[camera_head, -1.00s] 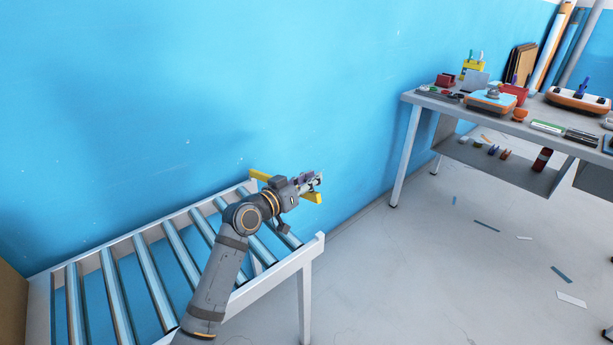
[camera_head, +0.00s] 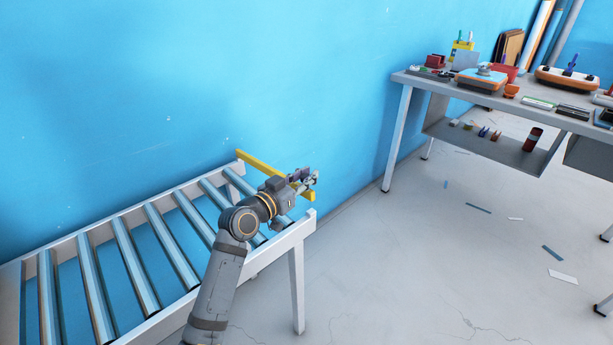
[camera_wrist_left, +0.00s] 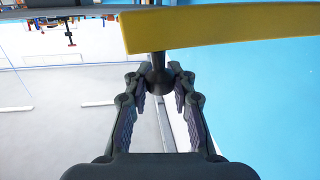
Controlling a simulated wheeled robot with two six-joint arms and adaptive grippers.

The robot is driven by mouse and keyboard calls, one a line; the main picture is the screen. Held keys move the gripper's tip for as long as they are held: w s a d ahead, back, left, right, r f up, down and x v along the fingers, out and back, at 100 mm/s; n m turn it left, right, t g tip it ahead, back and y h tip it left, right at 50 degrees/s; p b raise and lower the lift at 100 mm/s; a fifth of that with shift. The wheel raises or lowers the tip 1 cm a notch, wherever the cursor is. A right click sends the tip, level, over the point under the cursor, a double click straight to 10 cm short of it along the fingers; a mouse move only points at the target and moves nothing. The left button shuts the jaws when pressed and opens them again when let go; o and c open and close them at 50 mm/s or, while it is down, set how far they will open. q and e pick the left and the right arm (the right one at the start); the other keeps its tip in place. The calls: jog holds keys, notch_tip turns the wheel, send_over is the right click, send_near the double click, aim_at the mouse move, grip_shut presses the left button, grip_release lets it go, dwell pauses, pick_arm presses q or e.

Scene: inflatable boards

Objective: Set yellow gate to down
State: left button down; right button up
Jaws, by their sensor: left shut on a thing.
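The yellow gate (camera_head: 262,166) is a flat bar across the end of the roller conveyor (camera_head: 150,325). It runs nearly parallel to the conveyor's end, just above the frame. My left gripper (camera_head: 308,180) covers part of it near its front end. In the left wrist view the yellow gate (camera_wrist_left: 225,25) spans the top, with a dark round knob (camera_wrist_left: 158,76) below it. My left gripper (camera_wrist_left: 160,88) is shut on this knob, its fingers on either side. My right gripper does not show.
A grey workbench (camera_head: 408,80) with tools and boxes stands at the back right, apart from the conveyor. A blue wall (camera_head: 120,80) runs behind the conveyor. The floor (camera_head: 400,260) between is open, with a few scattered strips.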

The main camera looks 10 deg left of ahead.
pick_arm(q)
jog(key=c, duration=1.6)
grip_release()
jog(key=o, duration=0.5)
jog(key=shift+s+a+r, duration=0.15)
jog(key=shift+s+a, duration=0.05)
jog(key=shift+d, duration=0.1)
jog(key=v, duration=1.2)
